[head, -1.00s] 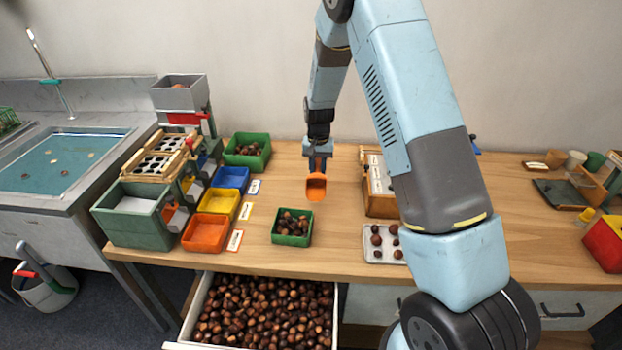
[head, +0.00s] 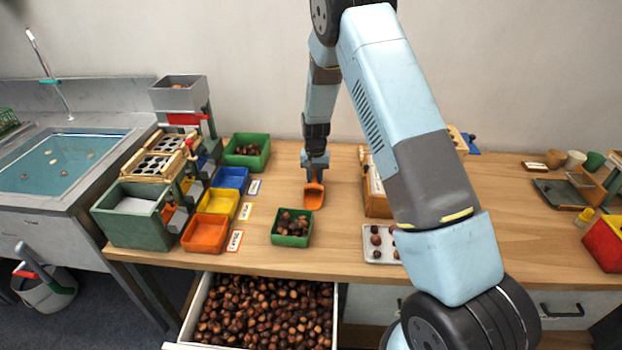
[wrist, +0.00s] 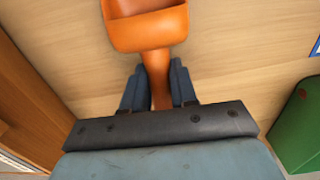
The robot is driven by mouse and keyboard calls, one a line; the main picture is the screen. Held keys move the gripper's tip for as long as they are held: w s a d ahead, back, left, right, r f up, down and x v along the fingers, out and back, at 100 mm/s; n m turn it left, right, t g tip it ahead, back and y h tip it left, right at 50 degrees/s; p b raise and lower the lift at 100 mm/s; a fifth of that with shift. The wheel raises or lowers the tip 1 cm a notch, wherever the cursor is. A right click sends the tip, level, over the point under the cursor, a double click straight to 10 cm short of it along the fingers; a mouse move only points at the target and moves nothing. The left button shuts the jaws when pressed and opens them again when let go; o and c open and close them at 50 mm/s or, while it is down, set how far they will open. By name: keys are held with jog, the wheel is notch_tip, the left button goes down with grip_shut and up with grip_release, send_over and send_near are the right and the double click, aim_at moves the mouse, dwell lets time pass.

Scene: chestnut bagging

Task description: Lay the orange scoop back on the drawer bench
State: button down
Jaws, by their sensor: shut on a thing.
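The orange scoop (head: 313,197) is in my gripper (head: 315,169) over the wooden drawer bench (head: 345,240). In the wrist view the scoop's handle (wrist: 157,75) runs between the two dark fingers of my gripper (wrist: 158,85), which are shut on it. The scoop's bowl (wrist: 148,28) points away from the gripper, and the visible part of it is empty. The scoop is at or just above the bench top; I cannot tell whether it touches.
A green tray of chestnuts (head: 292,242) is in front of the scoop, left of centre. A wooden box (head: 378,206) stands to the right, beside a pale tray with chestnuts (head: 372,257). An open drawer (head: 206,290) full of chestnuts juts out below. Bare wood lies left of the scoop.

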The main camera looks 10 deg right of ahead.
jog(key=c, duration=0.9)
grip_release()
notch_tip(320, 180, up, 12)
notch_tip(320, 180, up, 15)
jog(key=t, duration=0.1)
send_over(315, 176)
jog(key=s+d, duration=0.5)
jog(key=s, duration=0.3)
jog(key=s+d+r+n+t+y, duration=0.15)
jog(key=s+d+r, duration=0.25)
jog(key=s+r, duration=0.55)
jog(key=s+d+r+t, duration=0.1)
jog(key=s, duration=0.6)
jog(key=s+d+r+t+h, duration=0.1)
jog(key=s+r, duration=0.1)
jog(key=s, duration=0.6)
jog(key=s+d+r+t, duration=0.1)
jog(key=s, duration=0.6)
jog(key=shift+s+d+r+n+h, duration=0.25)
jog(key=shift+s+d+r+n, duration=0.1)
jog(key=shift+d+r, duration=0.05)
